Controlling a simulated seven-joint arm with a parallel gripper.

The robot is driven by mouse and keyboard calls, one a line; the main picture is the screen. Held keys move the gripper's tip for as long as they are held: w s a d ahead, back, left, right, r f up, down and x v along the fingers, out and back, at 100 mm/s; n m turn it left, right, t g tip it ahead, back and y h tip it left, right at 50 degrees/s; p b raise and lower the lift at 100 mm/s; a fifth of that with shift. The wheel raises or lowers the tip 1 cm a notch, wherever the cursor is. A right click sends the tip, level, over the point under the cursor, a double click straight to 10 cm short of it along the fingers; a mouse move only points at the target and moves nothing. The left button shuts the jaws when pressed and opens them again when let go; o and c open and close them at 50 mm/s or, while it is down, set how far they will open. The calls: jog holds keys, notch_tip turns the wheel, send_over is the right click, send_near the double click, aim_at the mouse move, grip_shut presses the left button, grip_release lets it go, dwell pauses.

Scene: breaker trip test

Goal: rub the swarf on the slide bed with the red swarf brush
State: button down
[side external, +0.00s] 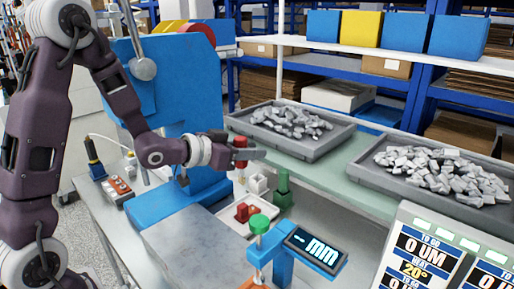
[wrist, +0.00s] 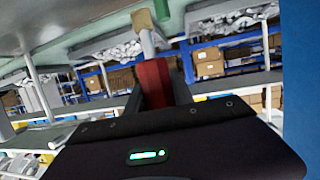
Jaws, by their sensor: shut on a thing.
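My gripper (side external: 250,154) is shut on the red swarf brush (side external: 240,142), held above the bench near the blue machine column. In the wrist view the brush's red handle (wrist: 154,82) runs away from the gripper to a pale ferrule and a tan tip (wrist: 143,19). The slide bed seems to be the flat grey metal plate (side external: 190,248), below and to the left of the gripper in the side view. I cannot make out any swarf on it. The brush tip is hard to see in the side view.
A white tray (side external: 262,207) with a red block stands under the gripper, beside a green part (side external: 283,190). A blue stand with a display (side external: 315,250) is in front. Two grey trays of metal pieces (side external: 345,128) (side external: 360,172) lie behind. The blue column (side external: 190,110) is close.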

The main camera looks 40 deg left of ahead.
jog(key=s+a+f+m+g+h, duration=0.2)
jog(key=s+a+m+h, duration=0.15)
jog(key=s, duration=0.45)
jog(key=s+a+f+m+g+h, duration=0.25)
jog(key=s+m+h, duration=0.2)
jog(key=s, duration=0.45)
jog(key=shift+n+t, duration=0.25)
jog(key=shift+n, duration=0.15)
jog(key=shift+w+a+f, duration=0.1)
jog(key=shift+a+f, duration=0.05)
jog(key=shift+f, duration=1.85)
jog(key=shift+w+a+f, duration=0.1)
jog(key=shift+f, duration=1.9)
jog(key=shift+d+f, duration=0.1)
jog(key=shift+d, duration=3.7)
jog(key=shift+a, duration=3.85)
notch_tip(320, 180, up, 8)
jog(key=shift+d, duration=0.15)
